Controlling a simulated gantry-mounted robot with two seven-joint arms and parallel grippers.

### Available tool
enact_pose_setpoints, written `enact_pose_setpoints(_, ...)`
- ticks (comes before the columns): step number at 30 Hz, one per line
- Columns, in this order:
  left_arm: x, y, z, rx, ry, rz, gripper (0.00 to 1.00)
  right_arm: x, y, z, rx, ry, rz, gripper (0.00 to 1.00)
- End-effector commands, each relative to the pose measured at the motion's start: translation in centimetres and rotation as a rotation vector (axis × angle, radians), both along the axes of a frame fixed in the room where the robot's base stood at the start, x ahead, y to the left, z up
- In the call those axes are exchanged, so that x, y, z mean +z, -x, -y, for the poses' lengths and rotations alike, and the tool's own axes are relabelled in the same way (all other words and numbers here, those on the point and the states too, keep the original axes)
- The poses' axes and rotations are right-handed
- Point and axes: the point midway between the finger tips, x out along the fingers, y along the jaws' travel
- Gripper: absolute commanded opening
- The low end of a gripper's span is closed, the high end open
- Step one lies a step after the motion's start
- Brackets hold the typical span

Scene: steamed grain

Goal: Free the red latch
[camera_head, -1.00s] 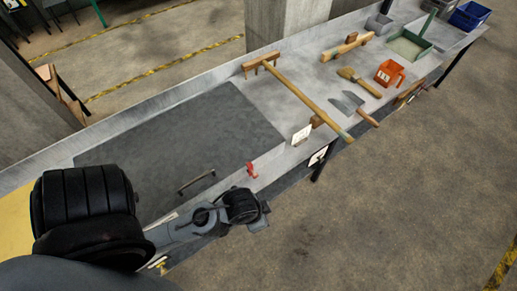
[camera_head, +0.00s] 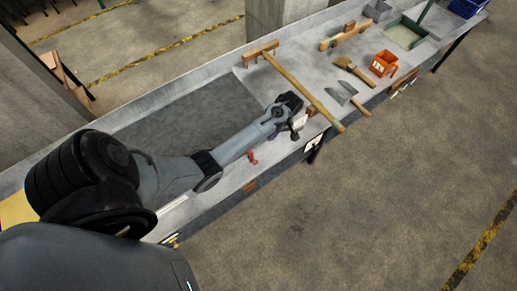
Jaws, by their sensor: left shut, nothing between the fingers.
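The small red latch (camera_head: 252,157) sits at the front edge of the metal counter, beside the dark panel (camera_head: 180,122) set into the counter top. My left arm reaches across the panel and passes just behind the latch. My left gripper (camera_head: 293,128) is beyond the latch to the right, close to the counter's front edge and the long wooden-handled tool (camera_head: 303,93). It is shut and empty, apart from the latch. Its fingertips are small and dark in this view. My right gripper does not show.
A scraper (camera_head: 340,95), a brush (camera_head: 354,69) and an orange container (camera_head: 384,63) lie to the right of the long tool. A green-edged tray (camera_head: 405,35) and a blue bin (camera_head: 468,8) stand farther along. The floor in front is clear.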

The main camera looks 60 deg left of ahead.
Motion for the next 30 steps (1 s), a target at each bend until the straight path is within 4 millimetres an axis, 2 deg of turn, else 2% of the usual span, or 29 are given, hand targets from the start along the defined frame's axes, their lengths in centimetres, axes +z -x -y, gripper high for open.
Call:
enact_pose_setpoints(3, 0.4, -1.1, -0.9, 0.139, 0.005, -0.038, 0.0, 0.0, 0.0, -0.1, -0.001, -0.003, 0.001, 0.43)
enact_pose_setpoints(9, 0.7, -1.8, -1.4, 0.268, 0.011, -0.078, 0.0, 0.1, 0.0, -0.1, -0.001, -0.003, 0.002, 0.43)
enact_pose_setpoints(24, 0.8, -1.9, -1.5, 0.3, 0.012, -0.089, 0.0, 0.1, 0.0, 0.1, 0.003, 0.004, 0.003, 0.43)
enact_pose_setpoints(30, -0.2, -1.5, -1.5, 0.299, 0.012, -0.09, 0.0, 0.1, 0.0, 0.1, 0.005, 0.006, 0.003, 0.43)
